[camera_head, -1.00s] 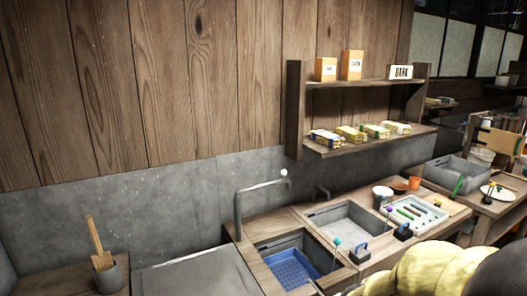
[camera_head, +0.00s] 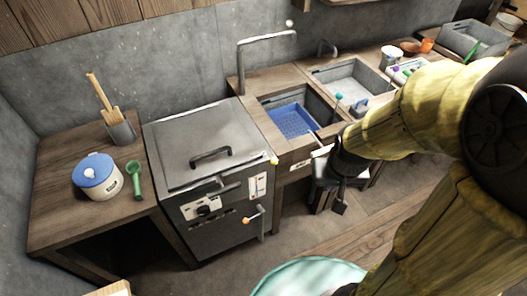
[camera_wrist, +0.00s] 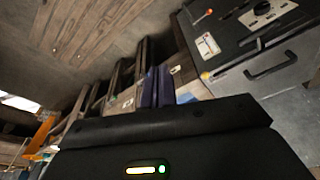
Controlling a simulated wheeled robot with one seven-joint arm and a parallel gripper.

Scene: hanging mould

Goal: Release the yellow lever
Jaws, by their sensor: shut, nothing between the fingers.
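The yellow lever's small yellow knob (camera_head: 274,161) is at the right front corner of the grey lidded machine (camera_head: 165,175). It also shows in the wrist view (camera_wrist: 206,75), beside the machine's lid handle. My gripper (camera_wrist: 157,72) is shut and empty, its two dark fingers side by side. It is apart from the yellow knob, which lies to the right of the fingers in the wrist view. In the head view my arm ends to the right of the machine, and its fingertips are hard to make out there.
A second lever with an orange knob (camera_head: 246,221) is low on the machine's front. A blue-lidded pot (camera_head: 98,176) and a green scoop (camera_head: 134,180) are on the left counter. A sink with a blue basket (camera_head: 292,121) adjoins the machine. The floor in front is partly open.

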